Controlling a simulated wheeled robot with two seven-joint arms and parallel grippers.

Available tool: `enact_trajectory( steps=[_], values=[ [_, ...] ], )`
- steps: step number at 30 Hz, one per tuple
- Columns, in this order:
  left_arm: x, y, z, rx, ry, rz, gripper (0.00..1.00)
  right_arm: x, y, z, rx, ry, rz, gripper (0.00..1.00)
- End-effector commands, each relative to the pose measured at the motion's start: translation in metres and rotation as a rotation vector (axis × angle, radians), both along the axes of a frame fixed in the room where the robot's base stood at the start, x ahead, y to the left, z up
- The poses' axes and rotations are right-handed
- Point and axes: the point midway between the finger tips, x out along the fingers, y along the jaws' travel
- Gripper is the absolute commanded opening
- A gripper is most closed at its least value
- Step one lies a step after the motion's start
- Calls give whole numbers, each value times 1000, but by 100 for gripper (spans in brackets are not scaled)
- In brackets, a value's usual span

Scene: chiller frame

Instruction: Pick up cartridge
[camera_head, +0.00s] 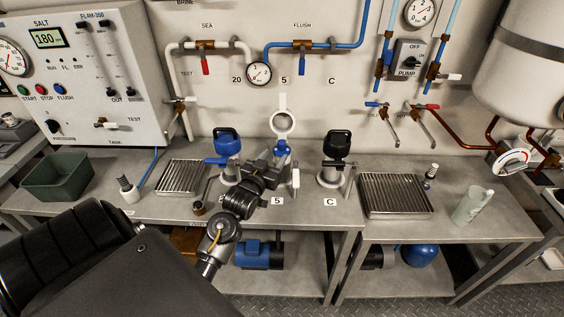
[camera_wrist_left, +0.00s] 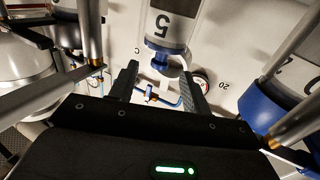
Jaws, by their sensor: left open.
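A pale cylinder marked 5 (camera_wrist_left: 172,22) with a blue end fitting hangs upside down at the top of the left wrist view; I take it as the cartridge. In the head view a blue-topped part (camera_head: 282,147) at the middle station is probably the same thing, mostly hidden by my gripper. My left gripper (camera_head: 278,165) is in front of this station. In the left wrist view its two fingers (camera_wrist_left: 160,75) are apart, with the blue fitting just beyond their tips. Nothing is seen held between them. My right gripper is not in view.
A blue-capped housing (camera_head: 227,141) stands left of the gripper and a black-capped housing (camera_head: 336,145) right. Drain grates (camera_head: 395,194) lie on the bench. A green bin (camera_head: 58,176) is at left, a pale green jug (camera_head: 472,205) at right. A white ring bracket (camera_head: 283,122) is behind.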

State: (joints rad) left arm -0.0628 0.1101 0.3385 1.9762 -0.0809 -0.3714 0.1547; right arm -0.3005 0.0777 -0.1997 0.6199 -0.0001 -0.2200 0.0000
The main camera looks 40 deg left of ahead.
Motion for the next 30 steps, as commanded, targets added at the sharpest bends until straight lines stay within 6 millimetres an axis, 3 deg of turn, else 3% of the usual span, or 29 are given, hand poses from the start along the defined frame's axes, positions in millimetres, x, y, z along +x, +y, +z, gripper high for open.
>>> enact_trajectory(
  steps=[8, 18, 26, 30],
  values=[
    [11, 3, 1, 0, 0, 0, 48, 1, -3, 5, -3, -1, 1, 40],
    [52, 15, -3, 1, 1, 0, 48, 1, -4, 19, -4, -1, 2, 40],
    [54, 16, -4, 2, 1, 0, 48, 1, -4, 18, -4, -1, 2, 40],
    [54, 16, -4, 1, 0, 0, 31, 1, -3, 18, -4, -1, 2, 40]
  ],
)
